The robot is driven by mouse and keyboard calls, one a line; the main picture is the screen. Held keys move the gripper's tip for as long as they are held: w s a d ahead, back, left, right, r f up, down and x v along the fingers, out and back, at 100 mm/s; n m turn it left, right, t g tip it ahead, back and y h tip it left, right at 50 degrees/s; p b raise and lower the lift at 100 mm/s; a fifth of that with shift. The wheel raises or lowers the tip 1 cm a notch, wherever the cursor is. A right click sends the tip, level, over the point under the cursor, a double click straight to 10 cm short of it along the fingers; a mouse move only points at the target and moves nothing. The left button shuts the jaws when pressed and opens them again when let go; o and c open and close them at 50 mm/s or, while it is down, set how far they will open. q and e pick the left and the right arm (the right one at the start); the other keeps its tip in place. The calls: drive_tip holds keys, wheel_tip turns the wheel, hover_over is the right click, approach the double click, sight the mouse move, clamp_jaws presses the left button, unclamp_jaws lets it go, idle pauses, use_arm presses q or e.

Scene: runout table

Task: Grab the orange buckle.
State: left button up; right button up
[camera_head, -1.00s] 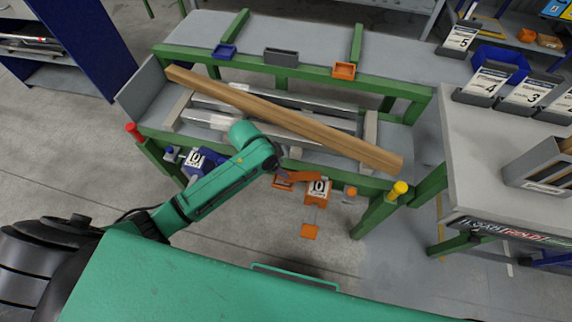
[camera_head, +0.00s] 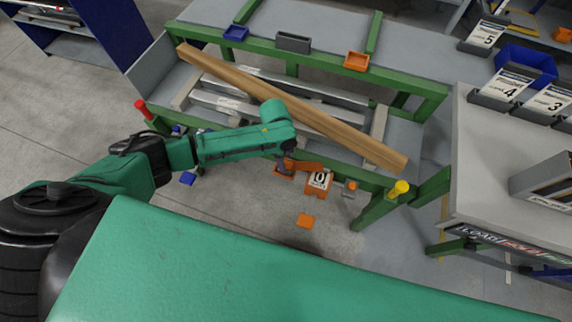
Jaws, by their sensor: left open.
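An orange buckle (camera_head: 317,187) with a white "0" plate hangs on the front rail of the green runout table (camera_head: 372,212), right of centre. An orange lever (camera_head: 308,165) reaches left from its top. My left gripper (camera_head: 287,166) is small and dark, at the left end of the lever. It is open; I cannot tell whether it touches the lever. Its fingers are partly hidden by my wrist. My right gripper is not in view.
A long wooden beam (camera_head: 290,107) lies slanted across the table above my gripper. A yellow-capped post (camera_head: 399,187) stands to the right, a red-capped post (camera_head: 142,104) to the left. Blue (camera_head: 235,33), grey (camera_head: 293,42) and orange (camera_head: 356,61) blocks sit on the back rail.

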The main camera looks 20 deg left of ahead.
use_arm(q)
drive_tip(key=shift+d+f, duration=0.1)
drive_tip(key=shift+f, duration=0.8)
clamp_jaws()
drive_tip(key=shift+r, duration=0.1)
